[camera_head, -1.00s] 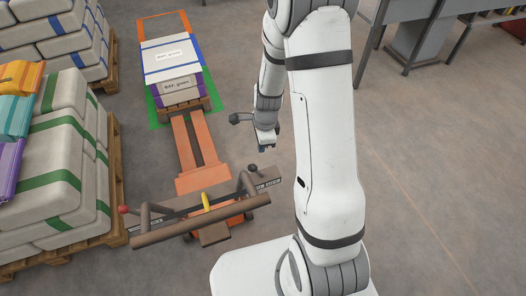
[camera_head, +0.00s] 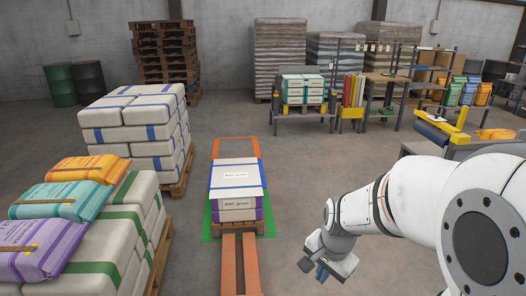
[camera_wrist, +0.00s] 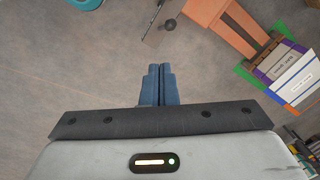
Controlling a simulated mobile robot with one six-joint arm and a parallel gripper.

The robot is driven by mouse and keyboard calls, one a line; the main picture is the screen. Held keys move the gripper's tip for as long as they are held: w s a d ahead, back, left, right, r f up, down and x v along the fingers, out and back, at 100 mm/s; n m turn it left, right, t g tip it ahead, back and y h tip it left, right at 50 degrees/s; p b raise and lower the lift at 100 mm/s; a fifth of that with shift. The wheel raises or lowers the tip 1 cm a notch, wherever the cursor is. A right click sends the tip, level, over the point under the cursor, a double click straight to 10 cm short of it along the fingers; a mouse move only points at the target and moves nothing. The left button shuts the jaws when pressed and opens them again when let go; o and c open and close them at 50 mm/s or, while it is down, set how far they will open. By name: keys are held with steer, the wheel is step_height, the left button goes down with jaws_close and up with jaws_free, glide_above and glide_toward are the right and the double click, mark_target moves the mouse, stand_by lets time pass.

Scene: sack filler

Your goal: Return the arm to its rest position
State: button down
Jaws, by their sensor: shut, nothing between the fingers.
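My gripper (camera_wrist: 157,85) is shut and empty in the wrist view, its two blue fingers side by side over bare concrete floor. In the head view my gripper (camera_head: 321,272) hangs low at the end of my white arm, pointing down, to the right of the orange pallet truck forks. My arm reaches in from the right edge with its elbow large and close to the camera.
A pallet with stacked boxes (camera_head: 238,205) stands inside green floor marking on the orange forks (camera_head: 240,262). Sack stacks on pallets (camera_head: 135,130) are at left, with coloured sacks (camera_head: 60,205) in front. A bench with boxes (camera_head: 303,90) is behind. Floor between is clear.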

steer(key=s+d+r+n+t, duration=0.1)
steer(key=s+r+n, duration=0.8)
steer(key=s, duration=0.2)
steer(key=shift+h, duration=0.4)
